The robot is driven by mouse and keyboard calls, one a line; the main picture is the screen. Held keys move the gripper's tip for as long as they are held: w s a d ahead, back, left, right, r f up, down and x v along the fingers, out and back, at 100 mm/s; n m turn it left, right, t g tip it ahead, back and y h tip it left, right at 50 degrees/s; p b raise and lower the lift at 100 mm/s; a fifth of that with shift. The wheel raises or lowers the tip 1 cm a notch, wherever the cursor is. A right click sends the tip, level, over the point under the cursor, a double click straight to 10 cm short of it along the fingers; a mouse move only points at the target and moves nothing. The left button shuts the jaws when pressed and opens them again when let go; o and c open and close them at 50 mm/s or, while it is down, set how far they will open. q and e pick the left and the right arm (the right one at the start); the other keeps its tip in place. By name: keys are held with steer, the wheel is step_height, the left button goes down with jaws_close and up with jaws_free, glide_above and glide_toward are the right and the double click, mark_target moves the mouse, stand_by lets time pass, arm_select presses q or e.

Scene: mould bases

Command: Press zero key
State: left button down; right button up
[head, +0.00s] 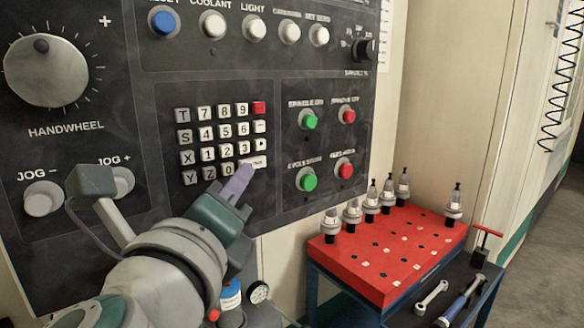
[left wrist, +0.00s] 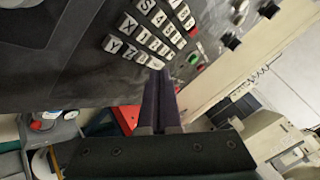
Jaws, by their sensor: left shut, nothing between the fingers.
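The zero key (head: 227,169) is a pale square key in the bottom row of the keypad on the dark control panel, right of the Z key. It also shows in the left wrist view (left wrist: 141,57). My left gripper (head: 244,172) is shut and empty, with its purple fingers pointing up at the panel. In the head view the fingertips overlap the lower edge of the wide key (head: 254,162), just right of the zero key. In the left wrist view the fingertips also lie right of and below the zero key. I cannot tell whether they touch the panel. My right gripper is not in view.
Other keys surround the zero key closely, with a red key (head: 259,108) at the top right. Green and red push buttons (head: 309,121) sit farther right. A red tool rack (head: 395,255) with several tool holders stands lower right. A handwheel (head: 45,70) is at upper left.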

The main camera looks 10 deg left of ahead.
arm_select(q)
steer(key=s+d, duration=0.2)
steer(key=d, duration=0.1)
steer(key=shift+s+d+b, duration=0.2)
steer(key=shift+s+b, duration=0.1)
steer(key=shift+b, duration=0.1)
stand_by(2.0)
steer(key=d+m+p, duration=0.1)
steer(key=m, duration=0.4)
steer(key=s+d+m+p, duration=0.1)
steer(key=m, duration=0.5)
steer(key=s+d+m+p, duration=0.1)
steer(key=m, duration=0.5)
steer(key=shift+s+f+t, duration=0.15)
steer(key=shift+f+t, duration=0.2)
steer(key=shift+t, duration=0.05)
